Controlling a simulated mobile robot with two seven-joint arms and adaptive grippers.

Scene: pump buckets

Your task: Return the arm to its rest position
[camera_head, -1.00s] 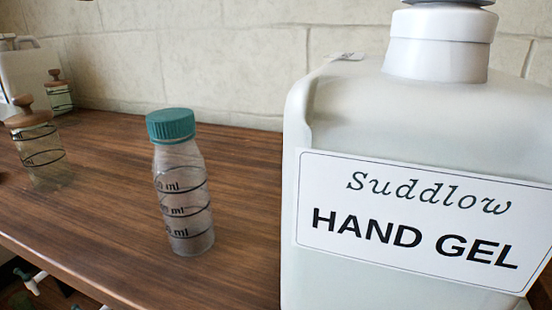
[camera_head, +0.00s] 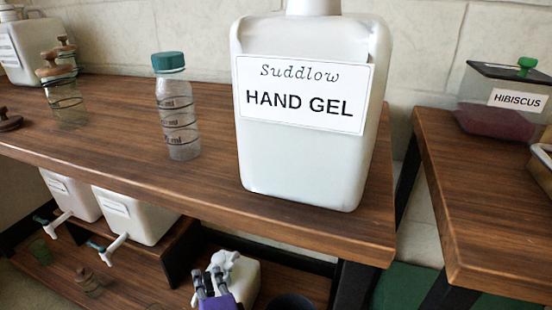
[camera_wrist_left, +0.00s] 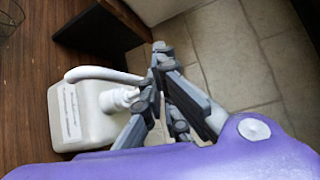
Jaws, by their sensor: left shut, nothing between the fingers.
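My left gripper (camera_head: 208,278) shows at the bottom of the head view, purple with grey fingers. It is shut and empty, low in front of the lower shelf. In the left wrist view its grey fingers (camera_wrist_left: 158,75) point away from the camera, with nothing held. A white pump container (camera_head: 246,280) stands just behind and right of the gripper in the head view, partly hidden by it. In the left wrist view the container (camera_wrist_left: 75,118) lies left of the fingers, its pump spout close to them; I cannot tell whether they touch. My right gripper is not in view.
The table (camera_head: 120,150) holds a large Suddlow hand gel bottle (camera_head: 300,160) and a clear teal-capped bottle (camera_head: 178,115). White tap containers (camera_head: 135,215) are below. Another table (camera_head: 490,220) at right carries a hibiscus box (camera_head: 500,105). Tiled floor (camera_wrist_left: 240,45) is open in the wrist view.

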